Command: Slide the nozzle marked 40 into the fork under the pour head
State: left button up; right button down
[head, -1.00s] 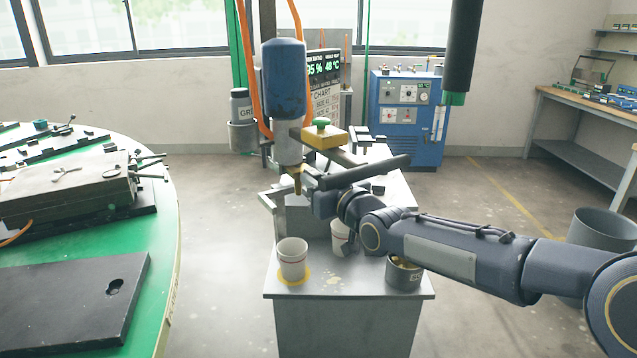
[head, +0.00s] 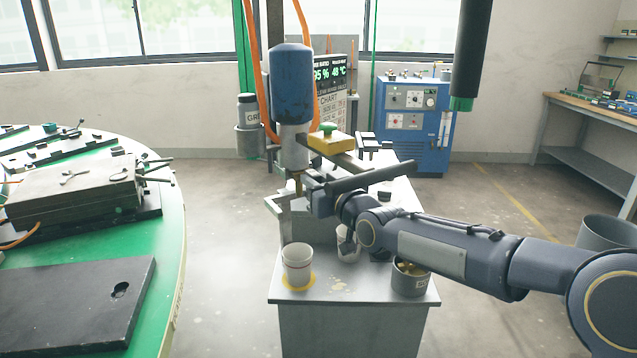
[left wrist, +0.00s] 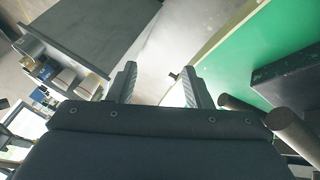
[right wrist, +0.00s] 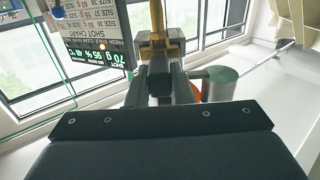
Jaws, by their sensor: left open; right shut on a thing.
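The pour head is a blue and silver cylinder (head: 292,85) in the head view. A small brass nozzle (head: 298,183) shows just below its silver lower end; its marking cannot be read. My right gripper (head: 307,184) is at the nozzle, under the pour head, and shut on it. In the right wrist view my right fingers (right wrist: 160,80) are close together, with a brass-coloured part (right wrist: 160,48) beyond their tips. The fork is hidden or too small to make out, so I cannot tell whether the nozzle is in it. My left gripper (left wrist: 158,88) is open and empty.
A yellow block with a green knob (head: 331,142) sits beside the pour head. Below, a grey stand (head: 350,293) holds a white cup (head: 297,266) and a metal pot of brass pieces (head: 409,280). A green round table (head: 170,270) is at left.

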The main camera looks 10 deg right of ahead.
jog(key=shift+x, duration=0.9)
jog(key=c, duration=1.2)
grip_release()
